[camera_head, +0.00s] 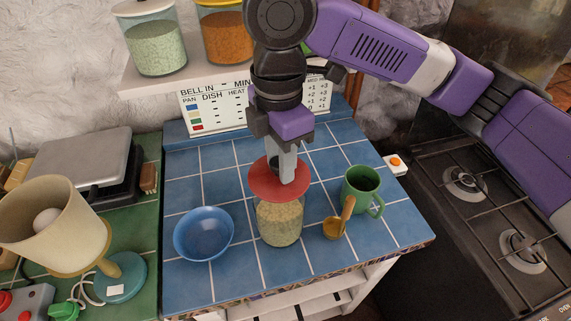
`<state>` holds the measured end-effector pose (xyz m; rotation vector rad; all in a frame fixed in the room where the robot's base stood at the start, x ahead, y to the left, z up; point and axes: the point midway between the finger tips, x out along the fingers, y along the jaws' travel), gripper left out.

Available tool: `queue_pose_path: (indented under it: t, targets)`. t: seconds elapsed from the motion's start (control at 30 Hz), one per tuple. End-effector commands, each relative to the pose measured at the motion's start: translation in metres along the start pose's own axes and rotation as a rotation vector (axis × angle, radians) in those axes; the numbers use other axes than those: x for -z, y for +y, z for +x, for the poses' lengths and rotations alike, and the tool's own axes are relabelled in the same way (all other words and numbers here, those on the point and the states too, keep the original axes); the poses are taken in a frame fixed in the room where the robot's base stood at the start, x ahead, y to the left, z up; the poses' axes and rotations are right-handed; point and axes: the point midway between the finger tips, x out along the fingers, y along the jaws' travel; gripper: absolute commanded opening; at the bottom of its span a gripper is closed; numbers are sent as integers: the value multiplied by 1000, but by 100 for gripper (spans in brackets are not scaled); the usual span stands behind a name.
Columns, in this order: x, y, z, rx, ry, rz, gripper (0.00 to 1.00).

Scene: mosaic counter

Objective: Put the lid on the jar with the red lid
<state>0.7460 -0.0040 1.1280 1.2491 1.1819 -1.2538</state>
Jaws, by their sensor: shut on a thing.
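The red lid (266,181) is a flat round disc at or just above the mouth of a glass jar (280,222). The jar stands upright on the blue tiled counter and holds pale grains. My gripper (287,175) comes down from above and is shut on the lid's top near its middle. The lid looks slightly tilted and covers the jar's opening from this angle. I cannot tell whether the lid touches the rim.
A blue bowl (204,233) stands left of the jar. A green mug (361,190) and a small amber scoop (338,222) stand to the right. A sign board (215,112) leans behind. Bare blue tiles (200,175) lie at the back left. A stove (480,200) is at right.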

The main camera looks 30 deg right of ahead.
Motion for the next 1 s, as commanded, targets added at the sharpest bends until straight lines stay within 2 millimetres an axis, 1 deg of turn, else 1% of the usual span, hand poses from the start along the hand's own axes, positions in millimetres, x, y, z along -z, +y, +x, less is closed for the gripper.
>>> queue_pose_path:
  t: [0.27, 0.63, 0.8, 1.0]
  targets:
    - [0, 1, 12, -3, 2, -5, 0]
    - [0, 1, 44, -3, 1, -4, 0]
    - [0, 1, 54, -3, 3, -5, 0]
    - [0, 1, 58, -3, 2, -5, 0]
